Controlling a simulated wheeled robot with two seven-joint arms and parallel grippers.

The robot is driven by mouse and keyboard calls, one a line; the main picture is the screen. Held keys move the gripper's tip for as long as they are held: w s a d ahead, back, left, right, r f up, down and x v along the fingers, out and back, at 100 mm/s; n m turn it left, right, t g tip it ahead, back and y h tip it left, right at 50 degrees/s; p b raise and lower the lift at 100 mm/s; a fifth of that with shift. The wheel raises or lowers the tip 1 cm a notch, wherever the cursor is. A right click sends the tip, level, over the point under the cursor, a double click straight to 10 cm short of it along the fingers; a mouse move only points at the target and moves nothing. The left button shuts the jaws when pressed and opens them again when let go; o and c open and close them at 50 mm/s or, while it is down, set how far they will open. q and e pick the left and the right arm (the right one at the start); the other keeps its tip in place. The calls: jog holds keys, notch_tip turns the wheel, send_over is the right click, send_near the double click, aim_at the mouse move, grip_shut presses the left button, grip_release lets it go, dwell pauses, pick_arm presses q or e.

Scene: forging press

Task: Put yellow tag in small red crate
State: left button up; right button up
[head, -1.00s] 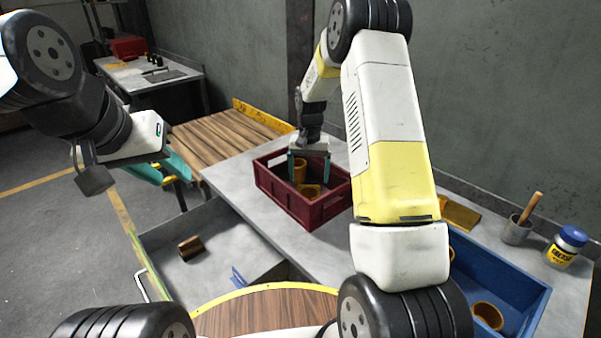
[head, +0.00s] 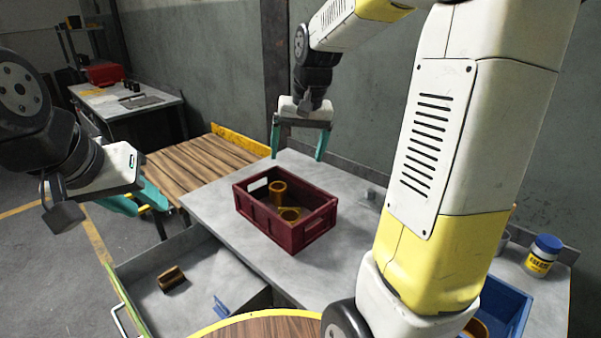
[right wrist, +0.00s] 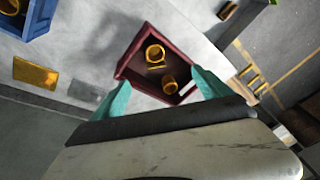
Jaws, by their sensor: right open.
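The small red crate (head: 285,228) stands on the grey table. Two yellow-brown hollow round pieces (head: 278,192) are inside it, and they also show in the right wrist view (right wrist: 155,54). My right gripper (head: 298,156) is open and empty, above and behind the crate. A flat yellow plate (right wrist: 35,73), which looks like the tag, lies on the table in the right wrist view, apart from the crate. In the head view my right arm hides that area. My left gripper (head: 138,200) looks open at the left, away from the crate.
A blue crate (head: 518,302) with a yellow piece in it is partly hidden behind my right arm. A blue-lidded jar (head: 541,256) stands at the table's right. An open drawer (head: 150,266) holds a brown piece (head: 171,279). The table around the red crate is mostly clear.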

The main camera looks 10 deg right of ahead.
jog(key=s+a+r+n+t+y, duration=0.1)
jog(key=s+r+n+t, duration=0.1)
jog(key=s, duration=1.7)
jog(key=shift+r+t, duration=0.65)
jog(key=shift+t, duration=0.05)
pick_arm(q)
jog(key=shift+a, duration=0.1)
pick_arm(e)
jog(key=shift+a, duration=0.15)
